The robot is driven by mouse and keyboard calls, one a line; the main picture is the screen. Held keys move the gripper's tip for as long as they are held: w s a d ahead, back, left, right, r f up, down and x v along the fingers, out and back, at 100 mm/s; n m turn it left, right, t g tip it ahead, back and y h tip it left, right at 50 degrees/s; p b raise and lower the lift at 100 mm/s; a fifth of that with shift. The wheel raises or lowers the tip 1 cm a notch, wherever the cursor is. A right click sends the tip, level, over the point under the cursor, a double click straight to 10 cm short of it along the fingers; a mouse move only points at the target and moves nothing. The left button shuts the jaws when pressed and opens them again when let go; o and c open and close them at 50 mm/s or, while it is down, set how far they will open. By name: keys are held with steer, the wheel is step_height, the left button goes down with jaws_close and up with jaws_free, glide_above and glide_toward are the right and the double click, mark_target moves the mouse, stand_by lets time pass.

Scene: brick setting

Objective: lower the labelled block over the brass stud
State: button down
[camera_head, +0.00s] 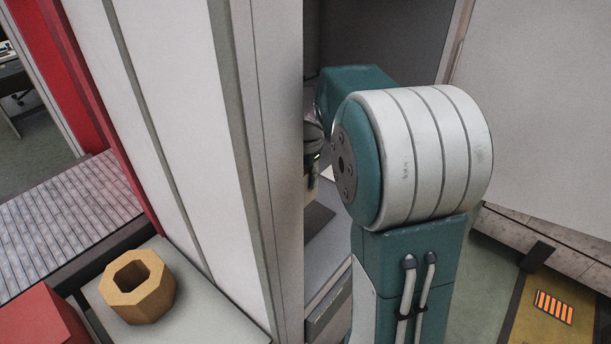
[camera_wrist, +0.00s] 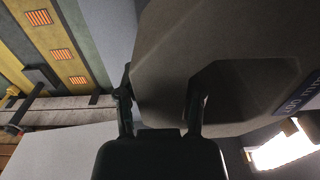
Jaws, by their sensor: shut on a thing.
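My gripper (camera_wrist: 164,88) is shut on a large grey-brown block (camera_wrist: 225,50) in the wrist view. One finger lies along its left outer side, and the other reaches into or across a dark angular recess. The block carries a dark label (camera_wrist: 301,94) with pale lettering, partly cut off at the right edge. The block fills much of the wrist view and hides what is beyond it. In the head view my own arm hides the gripper and block. I cannot make out the brass stud in either view.
A tan octagonal ring-shaped piece (camera_head: 138,286) stands on a grey ledge (camera_head: 215,318), beside a red box (camera_head: 45,318). A pale wall panel (camera_head: 165,120) rises behind it. A yellow floor strip (camera_head: 532,312) with orange grilles lies at the lower right.

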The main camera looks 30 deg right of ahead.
mark_target(306, 205)
steer(key=shift+d+f, duration=0.2)
steer(key=shift+f, duration=1.05)
steer(key=shift+a+f, duration=0.1)
steer(key=shift+f, duration=1.5)
steer(key=shift+f, duration=2)
steer(key=shift+c, duration=1.3)
jaws_free()
steer(key=shift+o, duration=0.6)
steer(key=shift+s+f, duration=0.1)
steer(key=shift+r, duration=4.55)
